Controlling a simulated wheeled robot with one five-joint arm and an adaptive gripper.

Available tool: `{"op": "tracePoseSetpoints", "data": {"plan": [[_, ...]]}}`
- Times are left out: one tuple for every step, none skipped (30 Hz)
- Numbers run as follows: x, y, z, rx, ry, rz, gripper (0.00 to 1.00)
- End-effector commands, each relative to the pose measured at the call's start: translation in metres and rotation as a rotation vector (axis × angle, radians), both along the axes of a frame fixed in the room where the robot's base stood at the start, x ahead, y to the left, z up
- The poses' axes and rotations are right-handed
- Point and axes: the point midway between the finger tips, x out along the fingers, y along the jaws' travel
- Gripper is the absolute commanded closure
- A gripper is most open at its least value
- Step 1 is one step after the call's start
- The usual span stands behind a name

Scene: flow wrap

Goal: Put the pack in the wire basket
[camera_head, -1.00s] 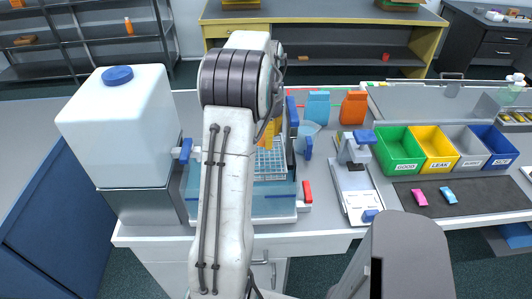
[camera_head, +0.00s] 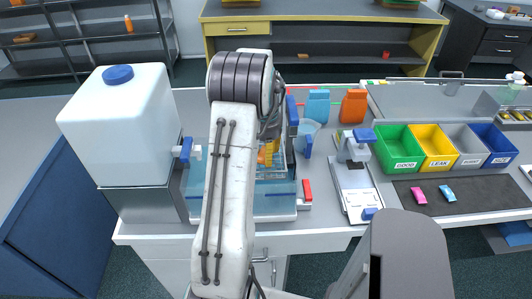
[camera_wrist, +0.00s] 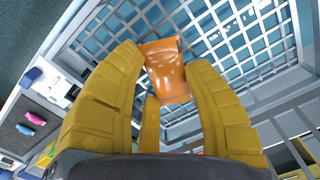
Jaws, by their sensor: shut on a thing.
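The orange pack (camera_wrist: 165,82) is glossy and pinched between the yellow fingers of my gripper (camera_wrist: 166,62) in the wrist view. The wire basket (camera_wrist: 222,42) shows as a pale mesh beyond and below the pack, with its rim bar crossing the right side. In the head view, the basket (camera_head: 272,174) sits at the blue-sided tank, partly hidden by my arm. The pack (camera_head: 262,156) shows as a small orange patch beside my arm, over the basket area. I cannot tell whether the pack touches the mesh.
A white container with a blue cap (camera_head: 115,115) stands left of the tank. To the right are a blue-handled jug (camera_head: 308,132), a sealing device (camera_head: 355,180) and colored bins (camera_head: 398,148). Pink (camera_head: 418,195) and blue packs (camera_head: 447,193) lie on a dark mat.

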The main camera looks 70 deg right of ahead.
Motion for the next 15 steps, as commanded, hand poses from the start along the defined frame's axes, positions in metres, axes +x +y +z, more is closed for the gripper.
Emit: {"op": "tracePoseSetpoints", "data": {"plan": [[0.0000,0.0000,0.0001,0.000,0.000,0.000,0.72],[0.0000,0.0000,0.0001,0.000,0.000,0.000,0.72],[0.0000,0.0000,0.0001,0.000,0.000,0.000,0.72],[0.0000,0.0000,-0.0002,0.000,0.000,0.000,0.72],[0.0000,0.0000,-0.0007,0.000,0.000,0.000,0.72],[0.0000,0.0001,-0.0018,0.000,0.000,0.000,0.72],[0.0000,0.0001,-0.0027,0.000,0.000,0.000,0.72],[0.0000,0.0001,-0.0037,0.000,0.000,0.000,0.72],[0.0000,0.0000,-0.0026,0.000,0.000,0.000,0.52],[0.0000,0.0000,-0.0024,0.000,0.000,0.000,0.49],[0.0000,0.0000,-0.0023,0.000,0.000,0.000,0.46],[0.0000,0.0001,-0.0023,0.000,0.000,0.000,0.43],[0.0000,0.0001,-0.0023,0.000,0.000,0.000,0.40],[0.0000,0.0001,-0.0023,0.000,0.000,0.000,0.37],[0.0000,0.0001,-0.0023,0.000,0.000,0.000,0.34]]}}
